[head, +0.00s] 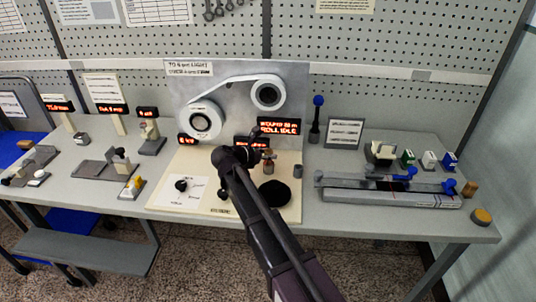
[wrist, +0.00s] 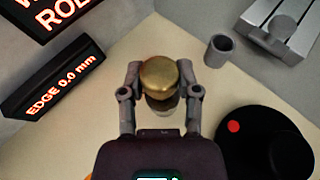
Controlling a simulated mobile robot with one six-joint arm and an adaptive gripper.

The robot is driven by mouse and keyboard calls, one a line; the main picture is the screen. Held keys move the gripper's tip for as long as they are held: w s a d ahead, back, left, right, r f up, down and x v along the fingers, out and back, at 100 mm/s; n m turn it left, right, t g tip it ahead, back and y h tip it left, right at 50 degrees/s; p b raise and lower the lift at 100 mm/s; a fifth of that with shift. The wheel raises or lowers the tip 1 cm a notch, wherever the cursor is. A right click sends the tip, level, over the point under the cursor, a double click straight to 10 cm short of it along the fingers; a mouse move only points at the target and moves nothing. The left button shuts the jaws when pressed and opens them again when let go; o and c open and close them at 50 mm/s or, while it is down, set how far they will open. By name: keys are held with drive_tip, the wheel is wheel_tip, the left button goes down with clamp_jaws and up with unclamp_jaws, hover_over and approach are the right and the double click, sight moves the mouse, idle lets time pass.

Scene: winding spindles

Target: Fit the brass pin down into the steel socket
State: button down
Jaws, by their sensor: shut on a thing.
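The brass pin (wrist: 160,75) has a rounded gold head, which shows between the fingers of my gripper (wrist: 162,90) in the wrist view. My gripper is shut on it. In the head view the pin (head: 268,155) is just beyond the end of my arm. A grey metal piece (wrist: 163,104), seemingly the steel socket, shows under the pin's head. It also shows below the pin in the head view (head: 268,169). The pin's lower part is hidden, so I cannot tell whether it is above the grey piece or in it.
A hollow grey cylinder (wrist: 217,52) stands near the cream board's edge. A black disc (wrist: 262,148) with a red dot lies close by. The lit edge display (wrist: 52,82) stands on the other side. A slide rail (head: 390,195) lies to the right.

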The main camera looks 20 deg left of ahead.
drive_tip(key=shift+f+b, duration=0.7)
drive_tip(key=shift+f, duration=0.1)
drive_tip(key=shift+c, duration=1.2)
unclamp_jaws()
drive_tip(key=shift+r+p, duration=0.3)
wheel_tip(320, 180, up, 11)
drive_tip(key=p, duration=1.1)
drive_tip(key=shift+r, duration=0.1)
drive_tip(key=shift+d+f+b, duration=0.1)
drive_tip(key=shift+f+b, duration=0.35)
drive_tip(key=shift+f, duration=0.1)
drive_tip(key=shift+d+f, duration=0.1)
drive_tip(key=shift+f, duration=0.1)
drive_tip(key=shift+f, duration=0.1)
